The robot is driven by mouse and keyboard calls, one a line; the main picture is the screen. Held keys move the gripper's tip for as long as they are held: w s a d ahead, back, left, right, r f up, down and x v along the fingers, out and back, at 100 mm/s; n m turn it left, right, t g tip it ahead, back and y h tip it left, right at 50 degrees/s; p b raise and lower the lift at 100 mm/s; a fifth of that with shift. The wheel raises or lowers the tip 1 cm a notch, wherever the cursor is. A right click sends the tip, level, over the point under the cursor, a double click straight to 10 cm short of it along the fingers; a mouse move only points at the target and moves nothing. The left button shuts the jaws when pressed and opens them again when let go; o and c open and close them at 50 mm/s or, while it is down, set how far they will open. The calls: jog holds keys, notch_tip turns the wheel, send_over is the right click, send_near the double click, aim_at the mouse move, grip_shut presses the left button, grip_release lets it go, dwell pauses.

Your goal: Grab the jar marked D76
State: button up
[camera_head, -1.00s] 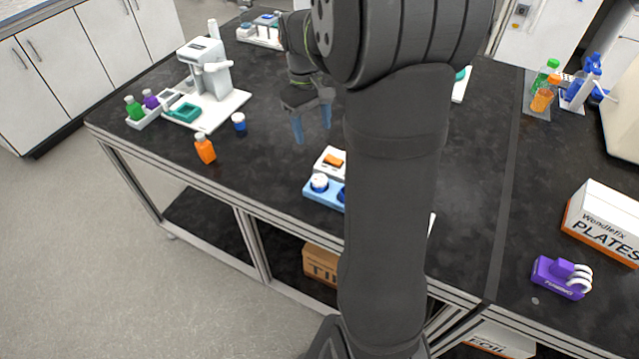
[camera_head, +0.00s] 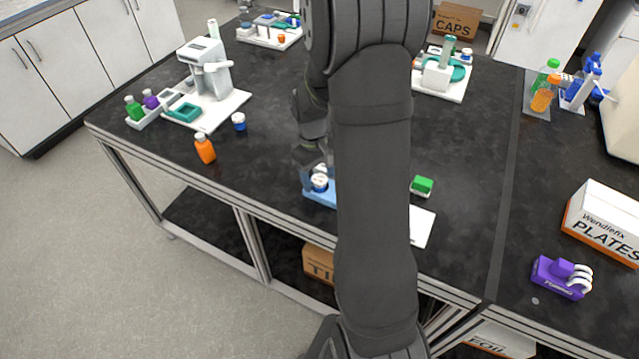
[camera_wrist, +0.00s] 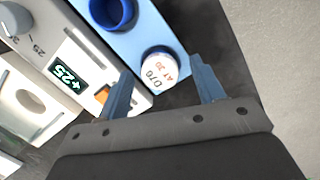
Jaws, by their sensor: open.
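A small jar with a white lid (camera_wrist: 160,72) stands in a blue holder (camera_wrist: 185,33). Its lid lettering looks like D76, though the last character is hard to read. In the head view the jar (camera_head: 319,183) sits at the left end of the blue holder (camera_head: 318,198). My gripper (camera_wrist: 163,85) is open, with its blue fingers on either side of the jar in the wrist picture. I cannot tell whether the fingertips are down around it or still above. In the head view my arm hides much of the gripper (camera_head: 317,175).
A blue-rimmed well (camera_wrist: 113,12) is beside the jar. A white device with a display reading +25 (camera_wrist: 68,75) adjoins the holder. A green block (camera_head: 422,185) lies right of my arm.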

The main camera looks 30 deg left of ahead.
jog(key=shift+f, duration=0.4)
jog(key=shift+c, duration=0.4)
jog(key=c, duration=1)
jog(key=shift+r, duration=0.1)
